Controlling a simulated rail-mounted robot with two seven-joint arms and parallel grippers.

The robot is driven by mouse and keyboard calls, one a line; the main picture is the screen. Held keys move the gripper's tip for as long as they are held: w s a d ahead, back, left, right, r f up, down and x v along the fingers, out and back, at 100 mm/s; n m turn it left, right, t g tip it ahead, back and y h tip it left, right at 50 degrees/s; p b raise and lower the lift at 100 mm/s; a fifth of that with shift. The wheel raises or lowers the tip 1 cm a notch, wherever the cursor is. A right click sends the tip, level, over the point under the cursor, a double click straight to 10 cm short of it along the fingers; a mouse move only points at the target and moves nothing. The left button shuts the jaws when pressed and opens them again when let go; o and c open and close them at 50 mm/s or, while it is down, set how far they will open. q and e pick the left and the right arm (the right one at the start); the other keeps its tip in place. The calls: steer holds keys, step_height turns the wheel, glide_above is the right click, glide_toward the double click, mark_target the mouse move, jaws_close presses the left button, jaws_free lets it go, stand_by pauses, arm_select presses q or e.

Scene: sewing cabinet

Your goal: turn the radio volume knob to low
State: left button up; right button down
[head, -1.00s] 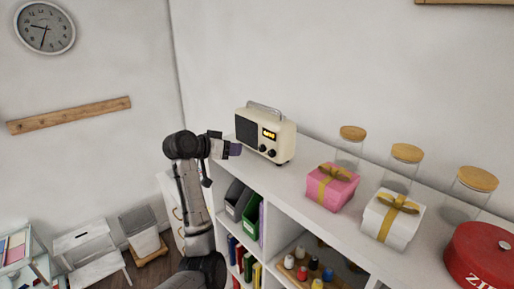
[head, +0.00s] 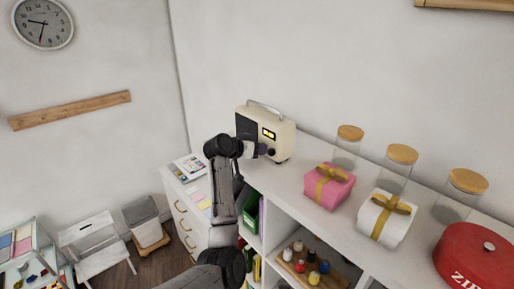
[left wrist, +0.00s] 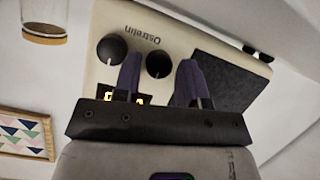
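The cream radio (head: 283,141) stands on the white shelf top, with a dark speaker grille and a lit yellow display (head: 268,134). It appears upside down in the left wrist view (left wrist: 185,30). Its front has two dark knobs: one near the grille (left wrist: 158,63) and an outer one (left wrist: 112,48). I cannot read which is volume. My left gripper (head: 261,149) is at the radio's front. In the left wrist view its purple fingers (left wrist: 159,72) are open, one on each side of the knob near the grille, with visible gaps. My right gripper is not in view.
Right of the radio on the shelf top (head: 292,183) are a pink gift box (head: 328,190), a white gift box (head: 382,224), lidded glass jars (head: 397,170) and a red tin (head: 478,258). Papers (head: 188,167) lie on the drawer unit at left.

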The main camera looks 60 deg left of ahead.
arm_select(q)
steer(key=c, duration=0.6)
steer(key=shift+f+m+y+b, duration=0.25)
steer(key=shift+m+y+b, duration=0.25)
steer(key=shift+m+b, duration=0.6)
steer(key=shift+c, duration=0.2)
steer(key=shift+d+m+y+b, duration=0.15)
steer(key=shift+m+y+b, duration=0.6)
steer(key=shift+b, duration=0.2)
steer(key=shift+m+y+b, duration=0.5)
steer(key=shift+m+y, duration=0.15)
steer(key=shift+m, duration=0.3)
steer(key=m+y+b, duration=0.1)
steer(key=m, duration=0.1)
steer(key=shift+d+m, duration=0.15)
steer(key=shift+m, duration=0.25)
steer(key=m+t+y, duration=0.1)
steer(key=m, duration=0.1)
steer(key=shift+m+y+b, duration=0.3)
steer(key=shift+b, duration=0.1)
steer(key=shift+m+t+b, duration=0.3)
steer(key=shift+m, duration=0.7)
steer(key=shift+m+y, duration=0.3)
